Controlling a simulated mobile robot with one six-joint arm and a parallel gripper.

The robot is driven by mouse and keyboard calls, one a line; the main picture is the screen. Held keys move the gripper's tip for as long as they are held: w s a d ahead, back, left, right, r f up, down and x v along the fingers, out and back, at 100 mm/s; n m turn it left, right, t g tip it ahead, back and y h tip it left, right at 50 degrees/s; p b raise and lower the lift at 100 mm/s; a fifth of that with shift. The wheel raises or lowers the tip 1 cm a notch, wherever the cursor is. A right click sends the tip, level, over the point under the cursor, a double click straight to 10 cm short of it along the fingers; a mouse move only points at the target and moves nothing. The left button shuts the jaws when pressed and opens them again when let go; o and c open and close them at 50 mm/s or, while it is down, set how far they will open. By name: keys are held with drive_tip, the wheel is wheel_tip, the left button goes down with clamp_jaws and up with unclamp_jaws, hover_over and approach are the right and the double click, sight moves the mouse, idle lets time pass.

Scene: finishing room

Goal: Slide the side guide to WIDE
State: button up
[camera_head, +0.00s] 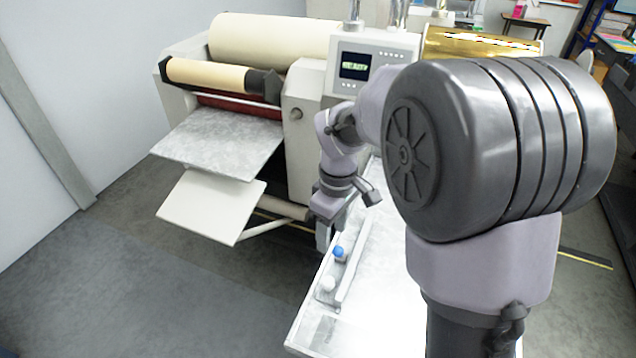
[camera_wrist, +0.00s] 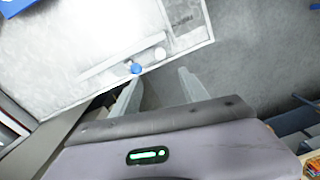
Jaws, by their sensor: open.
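The side guide (camera_head: 353,258) is a long pale bar lying along the left edge of a white feed table; it also shows in the wrist view (camera_wrist: 112,51). A blue knob (camera_head: 338,252) sits beside the guide, and it shows in the wrist view (camera_wrist: 136,68) near my left fingertip. A white knob (camera_head: 328,284) stands nearer the table's front end, also in the wrist view (camera_wrist: 160,53). My gripper (camera_wrist: 161,76) is open and empty, with its fingers apart near the table edge. I cannot read a WIDE mark.
The white table (camera_head: 385,290) extends right, behind my arm. A grey printed patch (camera_wrist: 183,20) lies near its corner. The machine has rollers (camera_head: 270,40), a display panel (camera_head: 354,66) and a grey tray (camera_head: 220,140). Bare floor (camera_head: 190,300) lies left of the table.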

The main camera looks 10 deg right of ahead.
sight(328, 280)
drive_tip(key=shift+n, duration=0.3)
drive_tip(key=f+b, duration=0.1)
drive_tip(key=f, duration=0.5)
drive_tip(key=f+b, duration=0.1)
drive_tip(key=f, duration=0.5)
drive_tip(key=f+b, duration=0.2)
drive_tip(key=f, duration=0.4)
drive_tip(key=shift+s+a+f, duration=0.1)
drive_tip(key=shift+a, duration=0.25)
clamp_jaws()
